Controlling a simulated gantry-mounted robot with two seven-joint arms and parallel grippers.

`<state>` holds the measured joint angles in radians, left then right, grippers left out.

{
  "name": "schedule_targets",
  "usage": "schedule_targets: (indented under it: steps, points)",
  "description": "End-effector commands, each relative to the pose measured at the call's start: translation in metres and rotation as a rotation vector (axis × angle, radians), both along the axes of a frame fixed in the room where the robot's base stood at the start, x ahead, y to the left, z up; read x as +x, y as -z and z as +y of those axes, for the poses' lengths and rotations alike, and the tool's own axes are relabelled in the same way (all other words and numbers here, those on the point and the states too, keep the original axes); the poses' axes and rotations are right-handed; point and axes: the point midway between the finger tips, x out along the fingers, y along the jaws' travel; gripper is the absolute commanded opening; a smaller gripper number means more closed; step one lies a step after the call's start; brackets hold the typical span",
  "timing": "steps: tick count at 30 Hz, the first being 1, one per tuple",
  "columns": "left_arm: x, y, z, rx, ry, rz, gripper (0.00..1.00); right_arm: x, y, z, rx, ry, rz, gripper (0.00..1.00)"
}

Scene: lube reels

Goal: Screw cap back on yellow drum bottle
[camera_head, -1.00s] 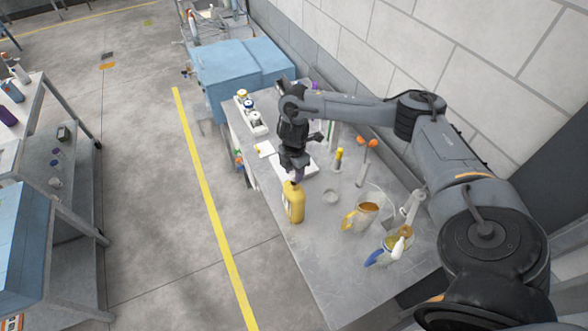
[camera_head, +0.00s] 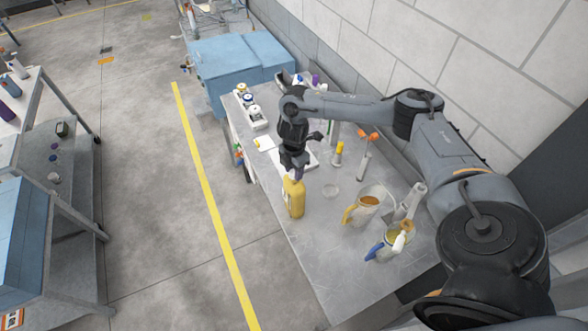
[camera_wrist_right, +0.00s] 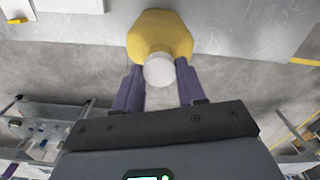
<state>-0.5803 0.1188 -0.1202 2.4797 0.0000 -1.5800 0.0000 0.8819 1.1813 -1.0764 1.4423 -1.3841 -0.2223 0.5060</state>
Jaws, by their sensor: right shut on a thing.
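The yellow drum bottle (camera_head: 295,200) stands upright near the left edge of the grey metal bench. My right gripper (camera_head: 297,174) is directly above it, pointing down, with its fingertips at the bottle's top. In the right wrist view, the purple fingers of the right gripper (camera_wrist_right: 158,85) are shut on the white cap (camera_wrist_right: 158,70). The cap is in line with the neck of the yellow bottle (camera_wrist_right: 160,35). I cannot tell how tightly it sits on the neck, which is hidden. My left gripper is not in view.
On the bench (camera_head: 318,260), a jug with a yellow handle (camera_head: 366,206) and a blue-spouted container (camera_head: 380,248) stand right of the bottle. A small clear round dish (camera_head: 330,190) is close by. White-boxed reels (camera_head: 250,105) stand at the far end. The front of the bench is clear.

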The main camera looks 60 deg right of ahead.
Motion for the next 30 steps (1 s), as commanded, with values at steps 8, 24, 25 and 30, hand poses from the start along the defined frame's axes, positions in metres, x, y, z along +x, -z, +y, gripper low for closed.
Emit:
schedule_targets:
  steps: [8, 24, 25, 30]
  points:
    - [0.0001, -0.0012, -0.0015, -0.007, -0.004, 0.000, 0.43, -0.0001, -0.0003, 0.0000, 0.000, 0.000, 0.000, 0.12]
    - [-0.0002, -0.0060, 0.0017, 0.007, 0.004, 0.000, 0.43, -0.0002, 0.0002, 0.0000, 0.000, 0.000, 0.000, 0.12]
    - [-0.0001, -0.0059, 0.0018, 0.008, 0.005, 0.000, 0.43, -0.0002, 0.0002, 0.0000, 0.000, 0.000, 0.000, 0.12]
    - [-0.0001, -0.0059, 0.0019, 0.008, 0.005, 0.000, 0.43, -0.0002, 0.0001, 0.0000, 0.000, 0.000, 0.000, 0.12]
